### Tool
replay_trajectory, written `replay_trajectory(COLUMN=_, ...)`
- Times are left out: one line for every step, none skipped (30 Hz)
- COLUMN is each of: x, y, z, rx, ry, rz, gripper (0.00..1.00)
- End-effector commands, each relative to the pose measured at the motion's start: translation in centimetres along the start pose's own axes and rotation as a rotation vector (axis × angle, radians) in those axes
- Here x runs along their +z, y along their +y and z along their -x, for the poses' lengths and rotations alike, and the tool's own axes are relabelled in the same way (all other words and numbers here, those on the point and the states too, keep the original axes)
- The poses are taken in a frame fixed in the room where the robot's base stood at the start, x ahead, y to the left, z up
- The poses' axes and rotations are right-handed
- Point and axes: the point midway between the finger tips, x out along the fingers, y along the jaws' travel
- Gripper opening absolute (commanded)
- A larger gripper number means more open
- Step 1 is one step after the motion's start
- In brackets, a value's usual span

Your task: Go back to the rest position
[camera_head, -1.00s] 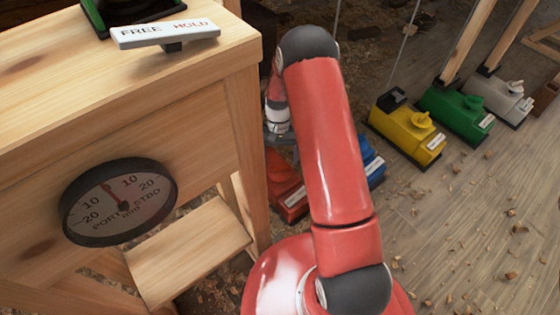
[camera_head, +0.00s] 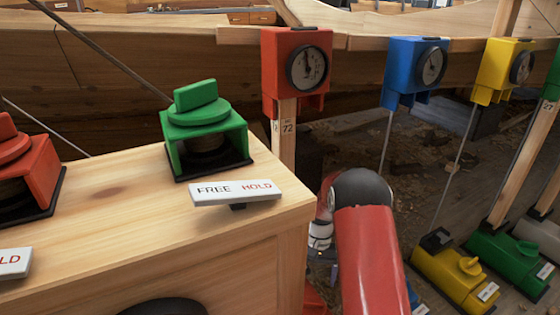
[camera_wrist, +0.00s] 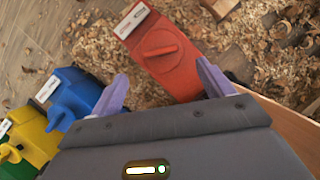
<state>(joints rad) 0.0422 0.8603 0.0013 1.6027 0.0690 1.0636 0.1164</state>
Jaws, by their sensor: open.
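My gripper (camera_wrist: 163,80) is open in the wrist view, with two pale purple fingers spread apart and nothing between them. It points down at a red floor block (camera_wrist: 168,72) with a round knob and a white label, which lies beyond the fingertips. In the head view my red arm reaches down to the right of the wooden bench (camera_head: 110,215). The gripper end there is mostly hidden beside the bench and behind my arm.
The bench carries a green knob unit (camera_head: 205,128) and a red one (camera_head: 22,180). Red (camera_head: 296,70), blue (camera_head: 413,68) and yellow (camera_head: 503,68) gauges hang along the hull. Blue (camera_wrist: 75,95), yellow (camera_head: 455,275) and green (camera_head: 510,262) blocks stand on the floor.

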Motion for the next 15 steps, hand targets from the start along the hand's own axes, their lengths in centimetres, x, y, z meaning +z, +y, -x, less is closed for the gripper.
replay_trajectory(x=0.3, y=0.0, z=0.9, rx=-0.001, ry=0.012, rz=0.003, gripper=0.80)
replay_trajectory(x=0.6, y=0.0, z=1.6, rx=-0.001, ry=0.020, rz=0.005, gripper=0.80)
replay_trajectory(x=1.1, y=0.0, z=2.7, rx=-0.002, ry=0.035, rz=0.009, gripper=0.80)
replay_trajectory(x=1.6, y=0.0, z=3.7, rx=-0.003, ry=0.050, rz=0.012, gripper=0.80)
replay_trajectory(x=2.2, y=0.0, z=4.9, rx=-0.004, ry=0.065, rz=0.016, gripper=0.80)
replay_trajectory(x=3.1, y=0.0, z=6.5, rx=-0.005, ry=0.089, rz=0.022, gripper=0.80)
replay_trajectory(x=3.8, y=0.0, z=7.8, rx=-0.006, ry=0.108, rz=0.027, gripper=0.80)
replay_trajectory(x=4.6, y=0.0, z=9.1, rx=-0.007, ry=0.128, rz=0.031, gripper=0.80)
replay_trajectory(x=5.8, y=0.1, z=10.7, rx=-0.008, ry=0.156, rz=0.038, gripper=0.80)
replay_trajectory(x=6.6, y=0.1, z=11.9, rx=-0.009, ry=0.176, rz=0.044, gripper=0.80)
replay_trajectory(x=7.5, y=0.2, z=13.0, rx=-0.010, ry=0.195, rz=0.049, gripper=0.80)
replay_trajectory(x=8.7, y=0.3, z=14.4, rx=-0.011, ry=0.221, rz=0.056, gripper=0.80)
replay_trajectory(x=9.6, y=0.3, z=15.5, rx=-0.011, ry=0.241, rz=0.061, gripper=0.80)
replay_trajectory(x=10.6, y=0.4, z=16.5, rx=-0.012, ry=0.260, rz=0.067, gripper=0.80)
replay_trajectory(x=11.9, y=0.5, z=17.7, rx=-0.012, ry=0.285, rz=0.073, gripper=0.80)
